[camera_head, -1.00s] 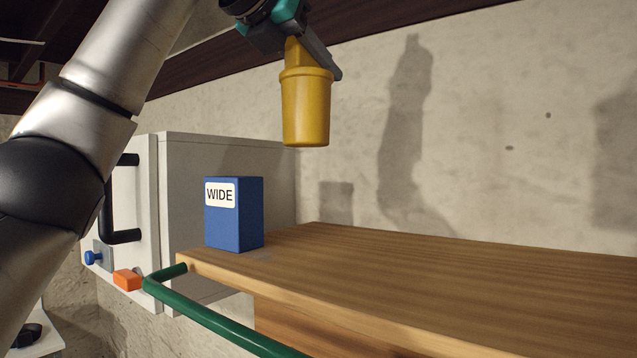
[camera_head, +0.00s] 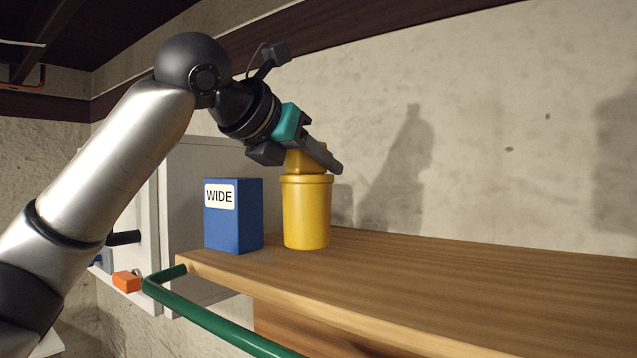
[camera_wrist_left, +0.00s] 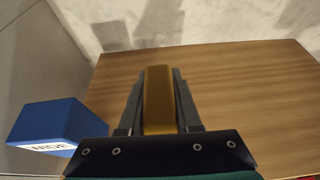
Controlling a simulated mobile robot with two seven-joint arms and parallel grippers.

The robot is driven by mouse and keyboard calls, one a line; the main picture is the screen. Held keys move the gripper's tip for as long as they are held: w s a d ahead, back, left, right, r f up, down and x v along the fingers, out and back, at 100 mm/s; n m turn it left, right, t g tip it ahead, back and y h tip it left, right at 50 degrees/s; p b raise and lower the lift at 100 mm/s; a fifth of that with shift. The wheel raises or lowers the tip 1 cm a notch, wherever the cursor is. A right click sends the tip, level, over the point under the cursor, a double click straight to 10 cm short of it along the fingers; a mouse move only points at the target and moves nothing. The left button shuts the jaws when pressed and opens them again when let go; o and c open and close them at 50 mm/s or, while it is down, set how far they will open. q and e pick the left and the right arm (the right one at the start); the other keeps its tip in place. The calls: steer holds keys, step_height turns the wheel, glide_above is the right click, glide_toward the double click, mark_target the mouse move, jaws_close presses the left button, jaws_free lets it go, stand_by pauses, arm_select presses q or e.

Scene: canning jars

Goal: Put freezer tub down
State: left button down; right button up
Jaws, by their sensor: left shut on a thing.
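The yellow freezer tub (camera_head: 306,213) is upright at the wooden worktop, right of a blue box. Its base appears at the wood surface; I cannot tell for sure whether it touches. My left gripper (camera_head: 318,158) is shut on the narrow top part of the tub, coming from above and the left. In the left wrist view the tub's yellow top (camera_wrist_left: 158,98) sits between the two fingers (camera_wrist_left: 158,105). The tub's lower body is hidden there. My right gripper is not in view.
The blue box labelled WIDE (camera_head: 233,216) stands close left of the tub. A green rail (camera_head: 215,320) runs along the worktop's front edge. The wooden worktop (camera_head: 480,285) is clear to the right. A pale cabinet (camera_head: 187,170) stands behind left.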

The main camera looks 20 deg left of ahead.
mark_target(291, 164)
arm_select(q)
steer(key=shift+f, duration=1.4)
steer(key=shift+f, duration=0.15)
steer(key=c, duration=0.6)
jaws_free()
steer(key=shift+s+a+r, duration=0.1)
steer(key=shift+s+r, duration=0.15)
steer(key=b+v, duration=0.2)
steer(key=v, duration=0.9)
steer(key=shift+s, duration=0.25)
